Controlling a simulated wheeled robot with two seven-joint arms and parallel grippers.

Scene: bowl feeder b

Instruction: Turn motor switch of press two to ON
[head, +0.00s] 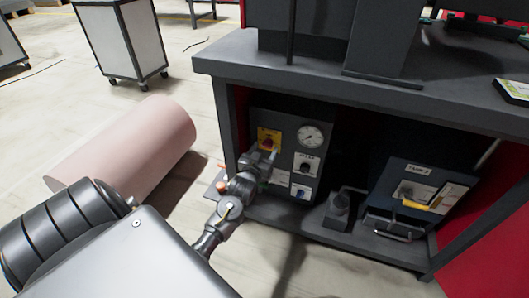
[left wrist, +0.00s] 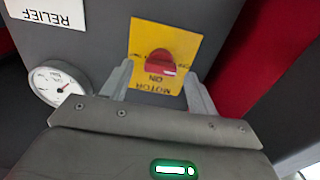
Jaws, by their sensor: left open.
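The motor switch is a red rotary knob (left wrist: 160,63) on a yellow plate (left wrist: 147,35) in the left wrist view. The plate's lettering appears upside down there and reads MOTOR and ON. The plate also shows in the head view (head: 264,133), at the upper left of a grey control panel (head: 283,122). My left gripper (left wrist: 158,70) is open, with one finger to each side of the knob in the picture. I cannot tell whether the fingers touch it. In the head view my left gripper (head: 262,158) is at the panel, just below the plate. My right gripper is not in view.
A round gauge (head: 311,136) and smaller labelled controls (head: 306,164) share the panel. The dark workbench top (head: 300,72) overhangs it. A pink cylinder (head: 130,145) lies on the floor at left.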

